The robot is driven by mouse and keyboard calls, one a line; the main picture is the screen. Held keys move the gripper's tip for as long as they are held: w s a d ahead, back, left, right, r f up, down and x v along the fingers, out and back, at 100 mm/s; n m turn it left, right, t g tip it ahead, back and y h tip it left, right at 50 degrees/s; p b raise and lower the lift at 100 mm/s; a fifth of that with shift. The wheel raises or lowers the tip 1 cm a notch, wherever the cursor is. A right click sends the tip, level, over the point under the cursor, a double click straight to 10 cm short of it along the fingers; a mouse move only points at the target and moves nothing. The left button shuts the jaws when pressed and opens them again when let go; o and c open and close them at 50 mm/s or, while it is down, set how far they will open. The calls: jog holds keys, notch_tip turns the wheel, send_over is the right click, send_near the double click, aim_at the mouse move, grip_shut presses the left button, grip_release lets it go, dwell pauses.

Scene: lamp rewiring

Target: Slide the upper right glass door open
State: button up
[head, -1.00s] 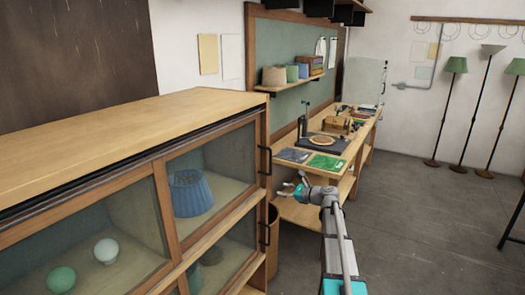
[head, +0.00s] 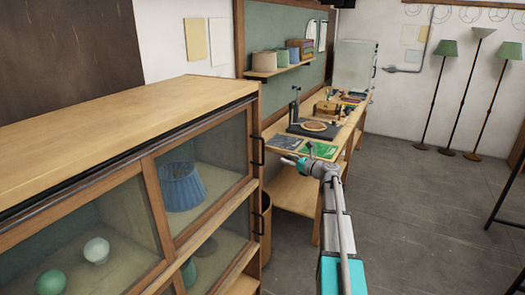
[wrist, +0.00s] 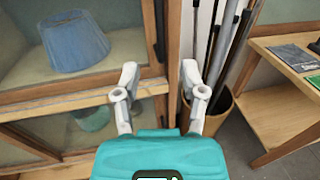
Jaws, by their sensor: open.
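The upper right glass door (head: 207,165) of the wooden cabinet has a wood frame and looks closed. A blue pleated lampshade (head: 182,187) stands behind its glass; the shade also shows in the wrist view (wrist: 73,41). A black bar handle (head: 257,150) is on the door's right edge, and part of it shows in the wrist view (wrist: 159,30). My gripper (head: 294,160) is to the right of the handle and apart from it. In the wrist view my gripper (wrist: 158,75) is open and empty, with its two fingers pointing at the cabinet's right edge.
A lower black handle (head: 259,214) sits below the upper one. A bin with long rods (wrist: 210,104) stands right of the cabinet. The workbench (head: 332,155) with tools is beyond. The floor (head: 410,215) to the right is clear.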

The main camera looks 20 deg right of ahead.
send_over(263, 162)
jog(key=shift+w+d, duration=0.15)
jog(key=shift+w, duration=0.2)
dwell(0.3)
grip_shut()
dwell(0.3)
